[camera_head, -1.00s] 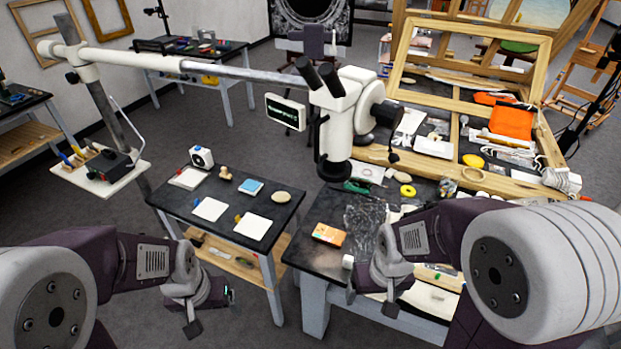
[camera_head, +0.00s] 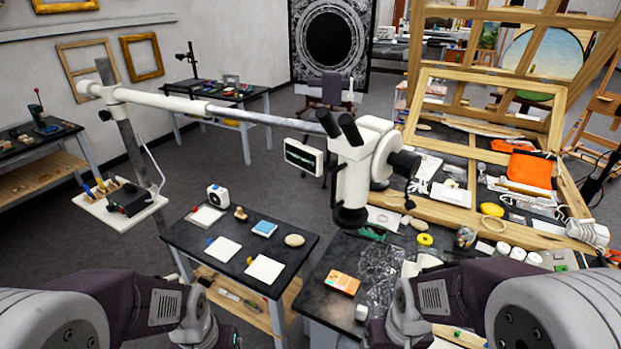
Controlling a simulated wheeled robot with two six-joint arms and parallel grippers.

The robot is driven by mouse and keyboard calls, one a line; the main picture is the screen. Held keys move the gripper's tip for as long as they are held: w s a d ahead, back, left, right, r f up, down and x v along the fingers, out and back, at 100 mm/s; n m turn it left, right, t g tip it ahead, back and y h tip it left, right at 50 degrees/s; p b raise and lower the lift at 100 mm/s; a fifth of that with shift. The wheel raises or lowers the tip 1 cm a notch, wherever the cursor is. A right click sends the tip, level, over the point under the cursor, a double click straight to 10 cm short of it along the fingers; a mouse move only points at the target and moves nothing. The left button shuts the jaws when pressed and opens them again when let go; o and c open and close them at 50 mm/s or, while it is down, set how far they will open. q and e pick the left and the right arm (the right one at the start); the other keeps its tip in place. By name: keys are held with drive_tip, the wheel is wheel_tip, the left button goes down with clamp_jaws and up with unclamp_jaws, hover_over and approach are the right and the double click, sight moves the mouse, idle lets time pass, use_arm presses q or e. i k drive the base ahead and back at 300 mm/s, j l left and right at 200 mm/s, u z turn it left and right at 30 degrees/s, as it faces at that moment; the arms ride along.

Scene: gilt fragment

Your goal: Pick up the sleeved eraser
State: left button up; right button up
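I cannot single out the sleeved eraser with certainty. A small white block (camera_head: 361,313) lies near the front left edge of the dark right-hand bench, beside an orange box (camera_head: 342,283); it may be the eraser, but no sleeve is clear. Small blue (camera_head: 210,241) and yellow (camera_head: 249,261) pieces lie by white pads on the small dark table. My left gripper (camera_head: 229,337) is at the bottom edge, partly cut off, below the small table. My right gripper (camera_head: 376,334) is at the bottom edge, just below the white block, mostly cut off. Neither gripper's fingers can be read.
A white microscope (camera_head: 352,180) on a long boom hangs above the bench (camera_head: 318,290). Wooden frames and clutter fill the back right. Grey floor lies open at the left.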

sight(361, 312)
drive_tip(key=i+j+z, duration=0.1)
drive_tip(key=j+z, duration=0.3)
drive_tip(key=i+j+z, duration=0.1)
drive_tip(key=z, duration=0.3)
drive_tip(key=j+z, duration=0.8)
